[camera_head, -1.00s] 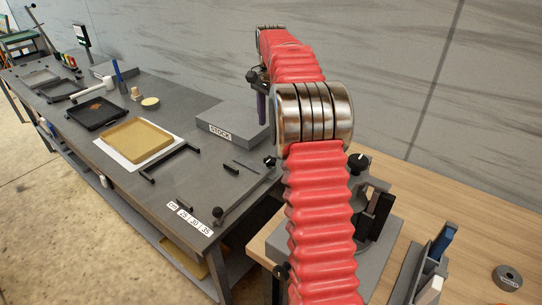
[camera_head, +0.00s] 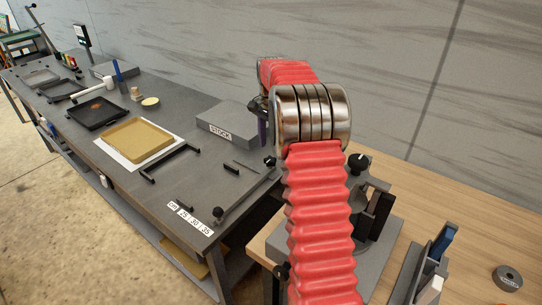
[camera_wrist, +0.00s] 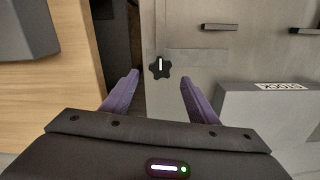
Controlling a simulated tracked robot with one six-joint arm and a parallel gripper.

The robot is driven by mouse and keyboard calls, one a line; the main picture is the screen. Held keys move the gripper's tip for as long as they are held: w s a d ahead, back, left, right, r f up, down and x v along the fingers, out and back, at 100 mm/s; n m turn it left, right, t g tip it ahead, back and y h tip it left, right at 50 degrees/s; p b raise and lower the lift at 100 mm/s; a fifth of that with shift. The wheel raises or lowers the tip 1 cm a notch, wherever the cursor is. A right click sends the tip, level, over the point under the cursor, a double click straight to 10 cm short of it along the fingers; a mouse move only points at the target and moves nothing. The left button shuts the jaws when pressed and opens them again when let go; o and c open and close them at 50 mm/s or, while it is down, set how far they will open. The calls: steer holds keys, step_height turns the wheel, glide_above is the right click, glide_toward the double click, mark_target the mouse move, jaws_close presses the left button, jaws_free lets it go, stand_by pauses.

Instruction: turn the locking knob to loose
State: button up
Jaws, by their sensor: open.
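The locking knob (camera_wrist: 160,68) is black and star-shaped with a white mark that runs up and down in the wrist view. It sits near the edge of the grey bench, and in the head view it shows just left of my arm (camera_head: 270,161). My gripper (camera_wrist: 158,76) is open, with its two purple fingers apart and nothing between them. The knob appears ahead of the gap between the fingertips, apart from them. In the head view my gripper is mostly hidden behind my arm's metal joint.
A grey STOCK block (camera_head: 228,127) stands on the bench close to the knob, right of my fingers in the wrist view (camera_wrist: 262,105). A tan tray (camera_head: 136,140) lies farther left. A wooden table (camera_head: 455,215) with a clamp-like fixture (camera_head: 375,205) is at right, across a gap.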

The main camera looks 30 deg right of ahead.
mark_target(271, 159)
steer(key=shift+f, duration=2.65)
steer(key=c, duration=1)
steer(key=shift+c, duration=0.2)
